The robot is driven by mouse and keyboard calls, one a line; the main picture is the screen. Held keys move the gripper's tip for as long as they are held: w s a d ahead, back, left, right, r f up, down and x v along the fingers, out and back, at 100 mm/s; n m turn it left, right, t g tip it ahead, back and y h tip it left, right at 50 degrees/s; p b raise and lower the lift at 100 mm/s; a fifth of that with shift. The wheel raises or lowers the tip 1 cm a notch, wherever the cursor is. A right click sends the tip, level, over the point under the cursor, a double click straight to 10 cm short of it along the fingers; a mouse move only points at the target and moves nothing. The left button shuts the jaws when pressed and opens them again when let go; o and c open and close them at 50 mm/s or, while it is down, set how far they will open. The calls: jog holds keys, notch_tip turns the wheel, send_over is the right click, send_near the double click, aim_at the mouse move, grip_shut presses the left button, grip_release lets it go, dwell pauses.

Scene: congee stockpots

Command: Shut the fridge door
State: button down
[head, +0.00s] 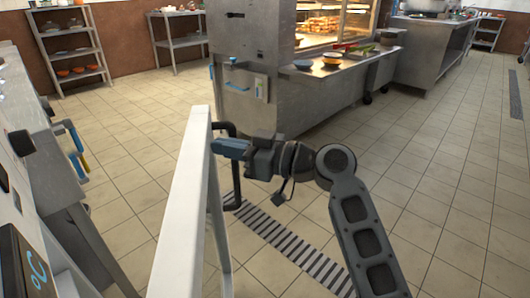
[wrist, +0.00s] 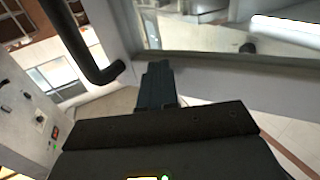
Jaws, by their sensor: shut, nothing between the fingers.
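The fridge door (head: 187,200) stands open, seen nearly edge-on in the head view as a tall white panel. Its black bar handle (head: 234,190) is on the right-hand face. In the wrist view the door frame (wrist: 230,75) surrounds a glass pane, and the handle (wrist: 85,45) curves in at upper left. My gripper (head: 222,147) is shut and empty, its blue-grey fingertips at the door's upper right-hand face, beside the handle and not around it. The closed fingers also show in the wrist view (wrist: 157,82). I cannot tell whether they touch the door.
A panel with a °C display (head: 28,268) is at lower left. A steel counter (head: 40,150) runs along the left. A steel serving station (head: 300,90) with bowls stands behind the door. Shelves (head: 70,50) stand at the back left. Tiled floor (head: 460,190) is clear on the right.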

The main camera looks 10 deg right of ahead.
jog(key=s+a+p, duration=0.1)
jog(key=s+a, duration=0.2)
jog(key=a, duration=1.1)
jog(key=s+a+p, duration=0.1)
jog(key=s+a, duration=0.3)
jog(key=a, duration=1.1)
jog(key=shift+a, duration=0.15)
jog(key=shift+a, duration=0.1)
